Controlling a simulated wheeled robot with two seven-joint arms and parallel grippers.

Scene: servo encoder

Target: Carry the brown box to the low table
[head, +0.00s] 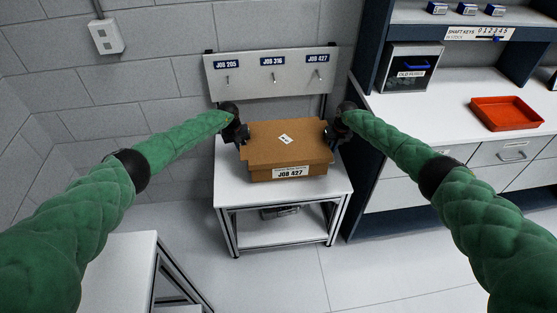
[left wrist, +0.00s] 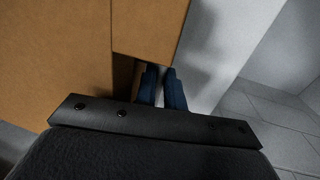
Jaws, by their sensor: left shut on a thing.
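The closed brown box (head: 285,154), with a white sticker on its lid and a "JOB 427" label in front, is on or just above a white table (head: 285,195) with a lower shelf. I cannot tell whether it touches the top. My left gripper (head: 241,136) is at the box's left side, shut on the box. In the left wrist view its blue fingers (left wrist: 160,85) are close together by the brown cardboard (left wrist: 60,50); their tips are partly hidden. My right gripper (head: 331,135) is at the box's right side; its fingers are not clear.
A board (head: 270,75) with job labels and hooks stands behind the box. Another white table (head: 112,265) shows at lower left. At right is a counter (head: 435,115) with drawers and a red tray (head: 506,113). Open floor (head: 275,270) lies in front.

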